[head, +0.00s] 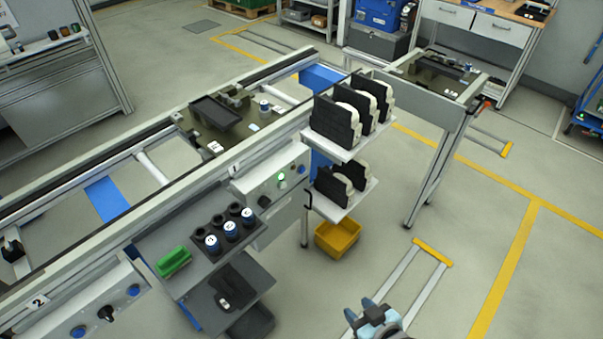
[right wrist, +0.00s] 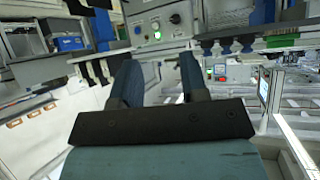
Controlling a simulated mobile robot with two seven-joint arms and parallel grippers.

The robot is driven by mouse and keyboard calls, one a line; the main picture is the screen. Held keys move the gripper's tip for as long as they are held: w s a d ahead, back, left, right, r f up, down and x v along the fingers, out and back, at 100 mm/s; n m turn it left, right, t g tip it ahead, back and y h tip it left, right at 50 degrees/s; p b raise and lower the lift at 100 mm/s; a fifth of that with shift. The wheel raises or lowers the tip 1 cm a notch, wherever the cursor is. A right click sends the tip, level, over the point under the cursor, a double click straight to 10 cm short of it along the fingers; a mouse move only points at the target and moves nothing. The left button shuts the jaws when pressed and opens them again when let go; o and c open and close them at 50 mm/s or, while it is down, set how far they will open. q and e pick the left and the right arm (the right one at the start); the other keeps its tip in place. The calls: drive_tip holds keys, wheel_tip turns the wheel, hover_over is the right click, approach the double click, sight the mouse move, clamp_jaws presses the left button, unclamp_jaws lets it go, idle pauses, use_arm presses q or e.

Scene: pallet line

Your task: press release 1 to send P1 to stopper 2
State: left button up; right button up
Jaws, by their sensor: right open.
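A dark pallet (head: 190,128) sits on the conveyor behind the station 1 box (head: 249,185). It carries a black tray-like part and has a small white tag too small to read. The station 1 box has a blue button (head: 301,169), a lit green lamp (head: 282,184) and a black knob (head: 264,201). The station 2 box (head: 95,318) stands at the lower left, with blue buttons and a black knob. My right gripper (head: 378,316) is open and empty, low and well apart from the station 1 box. A control panel with a green light (right wrist: 157,35) shows beyond its fingers (right wrist: 158,76).
A two-tier rack (head: 345,152) with black and cream parts stands right of the station 1 box. A tray with blue-topped cylinders (head: 213,262) and a green block (head: 174,262) hangs before the conveyor. A yellow bin (head: 338,238) is below. Floor at right is mostly clear.

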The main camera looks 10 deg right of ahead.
idle(0.3)
clamp_jaws()
idle(1.6)
